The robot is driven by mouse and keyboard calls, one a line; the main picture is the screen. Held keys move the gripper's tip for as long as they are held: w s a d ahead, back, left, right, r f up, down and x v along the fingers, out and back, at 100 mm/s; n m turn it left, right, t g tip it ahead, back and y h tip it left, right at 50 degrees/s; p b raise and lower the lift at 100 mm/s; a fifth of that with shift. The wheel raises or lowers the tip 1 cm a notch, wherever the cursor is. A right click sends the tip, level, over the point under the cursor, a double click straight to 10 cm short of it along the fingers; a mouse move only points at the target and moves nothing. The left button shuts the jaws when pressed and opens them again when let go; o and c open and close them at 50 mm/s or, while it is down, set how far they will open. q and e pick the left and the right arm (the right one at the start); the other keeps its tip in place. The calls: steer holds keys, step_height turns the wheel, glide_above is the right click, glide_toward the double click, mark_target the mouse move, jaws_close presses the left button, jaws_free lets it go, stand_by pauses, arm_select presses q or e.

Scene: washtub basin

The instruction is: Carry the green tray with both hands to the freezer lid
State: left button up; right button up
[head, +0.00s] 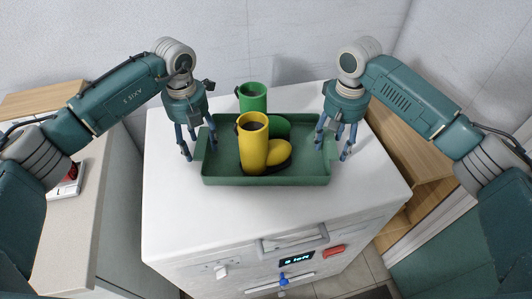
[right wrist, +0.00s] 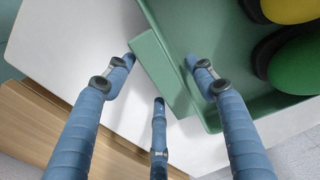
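The green tray (head: 265,181) appears to rest on the white top of the freezer (head: 180,215). In it are a yellow boot (head: 253,150) and, behind it, a green boot (head: 279,126). My left gripper (head: 200,143) is at the tray's left end, fingers spread and pointing down. My right gripper (head: 334,143) is at the right end, fingers spread. In the right wrist view its fingers (right wrist: 160,62) straddle the tray's end handle (right wrist: 158,70), one inside and one outside. Whether they touch it is unclear.
A pale counter (head: 85,190) stands at the left, with a red object (head: 71,172) on it. Wooden shelving (head: 405,155) is at the right. A wall closes off the back. The freezer top is bare in front of the tray; a panel (head: 295,259) is on its front.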

arm_select(q)
steer(key=shift+r, duration=0.25)
arm_select(e)
steer(key=shift+a, duration=0.1)
steer(key=shift+r, duration=0.2)
arm_select(q)
step_height(320, 180, up, 11)
steer(key=shift+r, duration=0.2)
arm_select(e)
step_height(320, 180, up, 12)
steer(key=shift+f, duration=0.15)
stand_by(0.4)
